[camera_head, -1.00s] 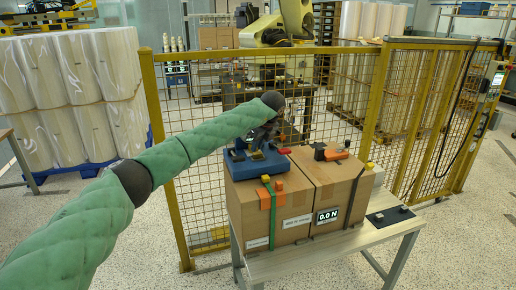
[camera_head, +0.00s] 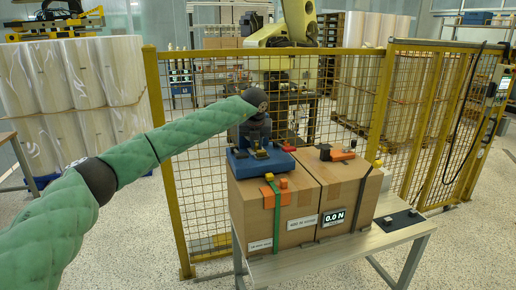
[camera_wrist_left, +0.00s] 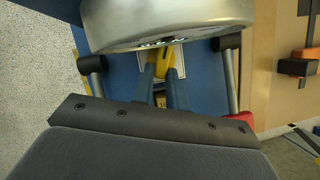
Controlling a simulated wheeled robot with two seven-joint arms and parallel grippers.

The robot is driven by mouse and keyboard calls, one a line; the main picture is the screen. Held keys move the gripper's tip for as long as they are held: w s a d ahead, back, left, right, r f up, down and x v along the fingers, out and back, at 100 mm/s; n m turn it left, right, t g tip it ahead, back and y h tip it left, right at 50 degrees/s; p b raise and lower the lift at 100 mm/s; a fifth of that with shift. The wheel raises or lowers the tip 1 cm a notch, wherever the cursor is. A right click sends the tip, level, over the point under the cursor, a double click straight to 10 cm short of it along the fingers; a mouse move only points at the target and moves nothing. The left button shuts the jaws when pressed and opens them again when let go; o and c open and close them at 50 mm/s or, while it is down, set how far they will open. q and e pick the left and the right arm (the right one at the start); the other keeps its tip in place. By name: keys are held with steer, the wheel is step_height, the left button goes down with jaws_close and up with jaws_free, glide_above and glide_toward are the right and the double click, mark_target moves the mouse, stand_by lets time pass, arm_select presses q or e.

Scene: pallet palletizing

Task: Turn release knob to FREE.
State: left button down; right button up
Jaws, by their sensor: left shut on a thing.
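The blue device (camera_head: 240,166) sits on top of the left cardboard box. My left gripper (camera_head: 262,154) reaches down to its top, partly hidden by its own wrist in the head view. In the left wrist view the blue surface of the device (camera_wrist_left: 205,85) lies below, with a metal handle bar at each side. A yellow piece, which looks like the release knob (camera_wrist_left: 166,66), shows between the fingers of my left gripper (camera_wrist_left: 163,85). The gripper is shut on it. A silver cylinder hides part of it, and I cannot read any FREE mark. My right gripper is not in view.
Two strapped cardboard boxes (camera_head: 345,190) stand side by side on a light table (camera_head: 290,268). An orange and black tool (camera_head: 340,154) lies on the right box. A yellow-framed mesh fence (camera_head: 195,140) stands close behind. The table's right end holds a dark plate (camera_head: 398,219).

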arm_select(q)
steer(key=shift+a+m+h+b, duration=0.3)
steer(key=shift+m+h+b, duration=0.1)
steer(key=shift+m, duration=0.8)
steer(key=c, duration=1.4)
jaws_free()
steer(key=shift+r, duration=0.15)
steer(key=v, duration=0.7)
steer(key=shift+r, duration=0.25)
steer(key=shift+a, duration=0.15)
